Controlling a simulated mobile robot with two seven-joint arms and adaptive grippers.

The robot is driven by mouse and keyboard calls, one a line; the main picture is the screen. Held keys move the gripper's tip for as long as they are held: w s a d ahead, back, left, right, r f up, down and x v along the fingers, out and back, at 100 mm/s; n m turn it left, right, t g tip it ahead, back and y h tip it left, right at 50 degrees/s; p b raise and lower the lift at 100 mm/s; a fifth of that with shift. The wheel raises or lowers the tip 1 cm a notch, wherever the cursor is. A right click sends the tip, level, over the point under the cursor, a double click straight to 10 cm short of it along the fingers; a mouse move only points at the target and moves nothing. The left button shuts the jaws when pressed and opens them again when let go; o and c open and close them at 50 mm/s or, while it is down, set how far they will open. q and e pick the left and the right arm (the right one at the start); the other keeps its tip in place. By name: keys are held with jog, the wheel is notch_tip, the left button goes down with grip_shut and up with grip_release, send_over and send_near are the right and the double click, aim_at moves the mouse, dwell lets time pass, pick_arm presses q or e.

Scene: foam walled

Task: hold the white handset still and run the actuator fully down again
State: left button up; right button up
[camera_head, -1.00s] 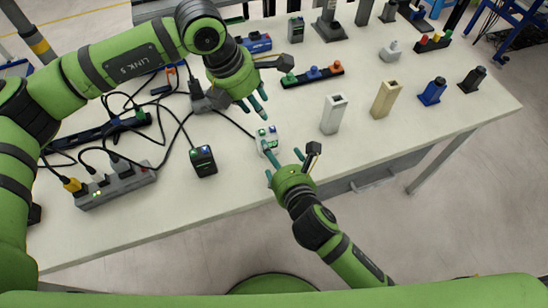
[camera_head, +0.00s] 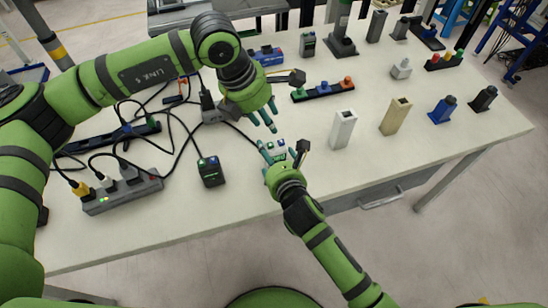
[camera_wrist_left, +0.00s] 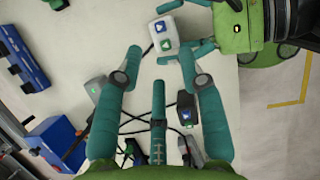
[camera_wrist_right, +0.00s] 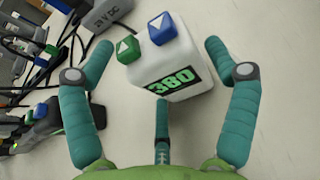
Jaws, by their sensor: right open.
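The white handset (camera_head: 279,147) stands on the table, partly hidden by my right fingers. The left wrist view shows its green and blue arrow buttons (camera_wrist_left: 164,36). In the right wrist view the handset (camera_wrist_right: 180,78) shows a green "380" label and stands between and beyond my open fingers. My right gripper (camera_head: 280,159) is open at its near side; contact cannot be told. My left gripper (camera_head: 268,121) is open and empty, above and beyond the handset, fingers pointing down towards it. A grey cabled unit (camera_head: 209,112), marked "24 V DC" in the right wrist view (camera_wrist_right: 103,16), may be the actuator.
A power strip (camera_head: 122,193) and loose black cables cover the table's left. White (camera_head: 343,129) and tan (camera_head: 395,117) blocks stand to the right. The front of the table is clear.

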jog(key=c, duration=1)
pick_arm(q)
grip_shut()
pick_arm(e)
jog(key=shift+s+f, duration=0.1)
